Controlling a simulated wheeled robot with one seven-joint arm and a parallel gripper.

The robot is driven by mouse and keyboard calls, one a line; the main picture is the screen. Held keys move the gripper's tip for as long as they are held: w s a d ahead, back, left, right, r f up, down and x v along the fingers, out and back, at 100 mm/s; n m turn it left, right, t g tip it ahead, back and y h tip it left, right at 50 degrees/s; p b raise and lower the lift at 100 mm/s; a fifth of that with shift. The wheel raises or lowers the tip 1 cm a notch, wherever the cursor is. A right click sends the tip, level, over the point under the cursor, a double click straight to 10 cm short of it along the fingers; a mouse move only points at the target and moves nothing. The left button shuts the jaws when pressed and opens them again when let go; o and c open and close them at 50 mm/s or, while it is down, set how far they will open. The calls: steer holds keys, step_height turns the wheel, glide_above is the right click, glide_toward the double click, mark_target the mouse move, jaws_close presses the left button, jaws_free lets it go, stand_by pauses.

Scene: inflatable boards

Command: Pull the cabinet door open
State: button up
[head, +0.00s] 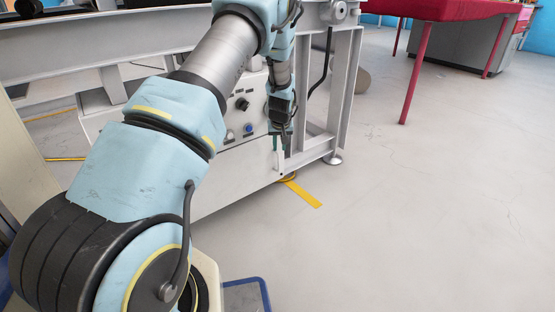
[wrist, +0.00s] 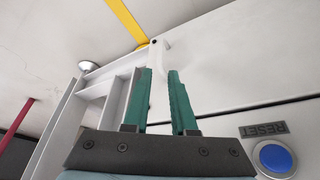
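The white cabinet door (head: 232,182) is the lower panel of the machine, below the control panel. It also shows in the wrist view (wrist: 235,60), with a dark seam along one edge; it looks shut. A slim white handle (wrist: 158,82) stands at the door's edge. My gripper (head: 282,143) is at the door's right side in the head view. In the wrist view, its green fingers (wrist: 160,72) are apart, with the handle seen between them. I cannot tell whether either finger touches the handle. My arm hides part of the machine in the head view.
The control panel (head: 243,118) has knobs and a blue RESET button (wrist: 274,158). A white frame leg (head: 348,95) stands right of the gripper. Yellow tape (head: 304,194) marks the floor. A red table (head: 440,10) stands at the back right. The floor at right is clear.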

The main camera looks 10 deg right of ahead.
mark_target(279, 169)
steer(key=b+x, duration=0.3)
steer(key=x, duration=0.6)
steer(key=shift+w+f, duration=0.1)
steer(key=shift+f, duration=0.25)
jaws_close()
stand_by(0.9)
